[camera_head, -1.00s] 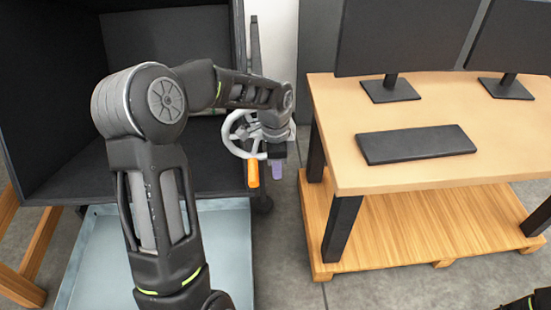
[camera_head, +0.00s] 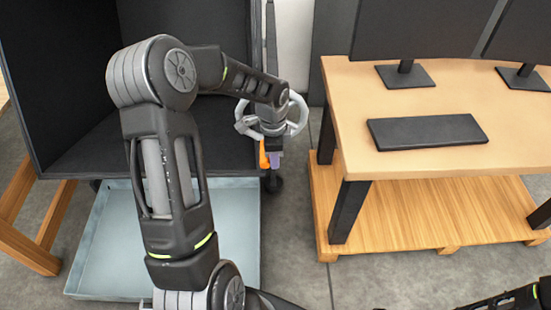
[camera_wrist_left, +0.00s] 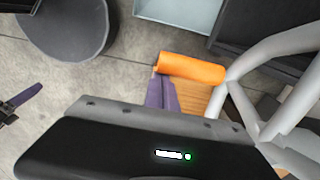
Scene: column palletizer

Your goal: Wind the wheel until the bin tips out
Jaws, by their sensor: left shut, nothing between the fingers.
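The hand wheel (camera_head: 299,120) is pale grey and sits at the right side of the large black bin (camera_head: 60,95). Its orange handle (camera_head: 264,155) points down at the wheel's lower side. My left gripper (camera_head: 275,160) is shut and empty, with purple fingers close beside the handle. In the left wrist view the purple fingers (camera_wrist_left: 160,95) lie just below the orange handle (camera_wrist_left: 190,67), and wheel spokes (camera_wrist_left: 275,90) show at the right. Contact cannot be told. My left forearm covers part of the bin. A purple finger, seemingly my right gripper's (camera_wrist_left: 22,100), shows at the left edge.
A light blue tray (camera_head: 105,250) lies on the floor under the bin. A wooden desk (camera_head: 345,120) with monitors and a black keyboard (camera_head: 428,131) stands close to the right of the wheel. Grey floor (camera_head: 295,220) is clear between them.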

